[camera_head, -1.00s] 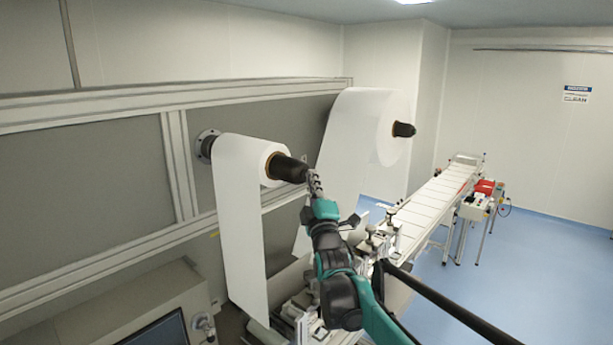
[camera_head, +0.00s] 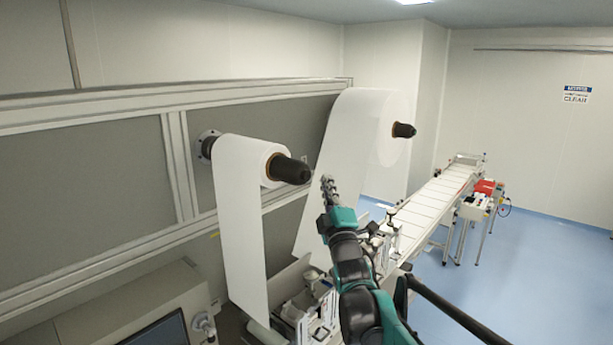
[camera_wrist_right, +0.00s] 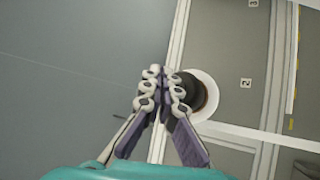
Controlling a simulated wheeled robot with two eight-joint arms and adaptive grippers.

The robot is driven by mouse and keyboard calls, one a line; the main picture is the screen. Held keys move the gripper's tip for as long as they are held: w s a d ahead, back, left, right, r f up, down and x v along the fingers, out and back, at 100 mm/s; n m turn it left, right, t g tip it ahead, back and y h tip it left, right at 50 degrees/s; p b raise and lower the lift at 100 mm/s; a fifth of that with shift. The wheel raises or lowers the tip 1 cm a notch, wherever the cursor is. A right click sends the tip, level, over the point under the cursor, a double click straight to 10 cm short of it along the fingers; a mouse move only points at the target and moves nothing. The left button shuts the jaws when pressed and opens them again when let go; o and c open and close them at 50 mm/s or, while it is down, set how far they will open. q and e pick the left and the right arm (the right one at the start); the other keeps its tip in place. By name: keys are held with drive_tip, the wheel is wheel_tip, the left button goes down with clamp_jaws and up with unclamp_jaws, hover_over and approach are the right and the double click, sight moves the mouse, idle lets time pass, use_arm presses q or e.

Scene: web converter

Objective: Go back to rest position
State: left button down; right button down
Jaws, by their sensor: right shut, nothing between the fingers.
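My right gripper (camera_head: 328,185) is raised in the middle of the head view, just right of the near roll's black spindle end (camera_head: 291,170), with a small gap between them in the picture. In the right wrist view its fingers (camera_wrist_right: 161,92) are together and empty. The near white roll (camera_head: 240,158) sits on its spindle, with its web hanging down. In the right wrist view the roll's end (camera_wrist_right: 207,97) shows behind the fingers, which partly cover the dark spindle. My left gripper is not in view.
A larger white roll (camera_head: 365,125) with its own black spindle end (camera_head: 404,130) is farther back. A conveyor (camera_head: 435,205) runs to the back right, with a red-topped stand (camera_head: 485,187) beside it. A monitor (camera_head: 158,334) is at lower left. Blue floor (camera_head: 540,270) is open at right.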

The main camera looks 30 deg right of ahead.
drive_tip(key=shift+s+d, duration=0.2)
drive_tip(key=shift+s, duration=0.3)
drive_tip(key=shift+s+d, duration=0.2)
drive_tip(key=shift+s, duration=0.3)
drive_tip(key=shift+f, duration=0.15)
drive_tip(key=s+a+f+m+g+y+b, duration=0.15)
drive_tip(key=a+f+b, duration=0.35)
drive_tip(key=f, duration=0.7)
drive_tip(key=s+a+f+m+g+y+b, duration=0.1)
drive_tip(key=s+a+f+m+g+b, duration=0.2)
drive_tip(key=f+b, duration=0.6)
drive_tip(key=s+a+f+m+g+y+b, duration=0.1)
drive_tip(key=s+a+f+m+g+b, duration=0.2)
drive_tip(key=f, duration=1.1)
drive_tip(key=s+a+f+m+g+y+b, duration=0.1)
drive_tip(key=s+a+f+g+b, duration=0.1)
drive_tip(key=s+f, duration=0.4)
drive_tip(key=s+a+f+m+g+y+b, duration=0.1)
drive_tip(key=s+a+f+g+b, duration=0.2)
drive_tip(key=f, duration=1.2)
drive_tip(key=s+a+f+m+g+y+b, duration=0.1)
drive_tip(key=s+a+f+g+b, duration=0.1)
drive_tip(key=s+a+f+b, duration=0.4)
wheel_tip(320, 180, down, 4)
drive_tip(key=s+b, duration=0.3)
drive_tip(key=shift+f, duration=0.15)
